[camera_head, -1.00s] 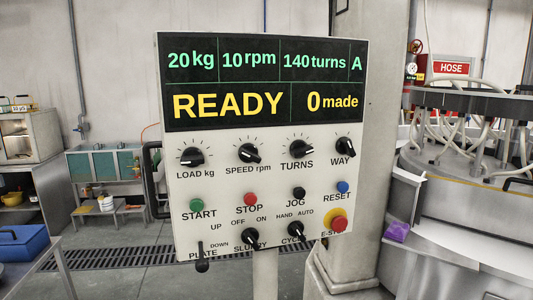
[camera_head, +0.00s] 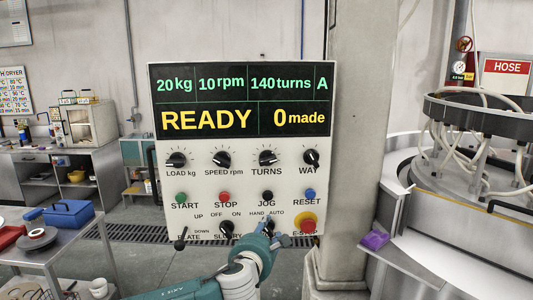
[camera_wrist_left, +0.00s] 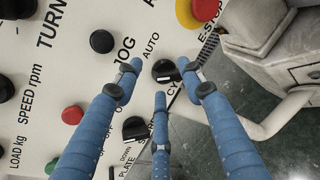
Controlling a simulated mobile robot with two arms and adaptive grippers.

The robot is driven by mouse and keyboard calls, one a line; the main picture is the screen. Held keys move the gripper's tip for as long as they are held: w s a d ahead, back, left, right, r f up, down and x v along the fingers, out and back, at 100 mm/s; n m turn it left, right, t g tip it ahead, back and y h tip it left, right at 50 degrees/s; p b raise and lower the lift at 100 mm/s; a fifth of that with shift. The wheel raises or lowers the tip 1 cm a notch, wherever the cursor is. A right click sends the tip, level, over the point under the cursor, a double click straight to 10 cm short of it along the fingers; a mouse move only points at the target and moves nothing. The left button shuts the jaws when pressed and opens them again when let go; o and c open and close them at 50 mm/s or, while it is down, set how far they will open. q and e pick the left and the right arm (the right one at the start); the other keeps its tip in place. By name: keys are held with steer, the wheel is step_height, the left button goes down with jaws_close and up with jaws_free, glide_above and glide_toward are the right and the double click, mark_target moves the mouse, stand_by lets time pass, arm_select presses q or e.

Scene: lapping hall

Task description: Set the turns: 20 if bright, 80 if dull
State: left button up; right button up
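The control panel (camera_head: 240,185) stands upright ahead, its display (camera_head: 241,101) reading 20 kg, 10 rpm, 140 turns, A, READY, 0 made. The black TURNS knob (camera_head: 267,157) is in the upper knob row; it shows at the top left of the left wrist view (camera_wrist_left: 17,8). My left gripper (camera_head: 270,234) is in front of the panel's lower part, over the CYCLE knob area. In the left wrist view its blue fingers (camera_wrist_left: 160,76) are spread around the CYCLE knob (camera_wrist_left: 165,70), with no visible grip; contact cannot be told. My right gripper is out of view.
A grey table (camera_head: 62,250) at left carries a blue box (camera_head: 68,213) and round discs (camera_head: 38,238), finish unclear. The red-yellow E-STOP (camera_head: 307,222) is right of my gripper. A lapping machine (camera_head: 480,150) with hoses stands at right, a purple item (camera_head: 375,240) on its edge.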

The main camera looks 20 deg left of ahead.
mark_target(266, 161)
arm_select(q)
steer(key=s+r+m+t+p, duration=0.1)
steer(key=s+r+m, duration=0.15)
steer(key=r, duration=0.35)
steer(key=s+a+r+m+t, duration=0.1)
steer(key=s+r+m, duration=0.1)
steer(key=r+m, duration=0.3)
steer(key=s+r+m+t+p, duration=0.1)
steer(key=s+r+m, duration=0.1)
steer(key=r, duration=0.6)
steer(key=shift+y, duration=0.3)
steer(key=w+p, duration=0.1)
steer(key=w, duration=0.2)
steer(key=w+p, duration=0.1)
steer(key=w, duration=0.2)
steer(key=w+p, duration=0.1)
steer(key=w, duration=0.2)
steer(key=shift+w+a+r+p, duration=0.15)
steer(key=shift+w+a+p, duration=0.15)
steer(key=shift+w+a, duration=0.1)
steer(key=shift+w, duration=0.6)
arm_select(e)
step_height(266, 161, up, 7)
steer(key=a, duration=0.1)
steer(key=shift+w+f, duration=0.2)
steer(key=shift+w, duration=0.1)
arm_select(q)
steer(key=shift+a, duration=0.1)
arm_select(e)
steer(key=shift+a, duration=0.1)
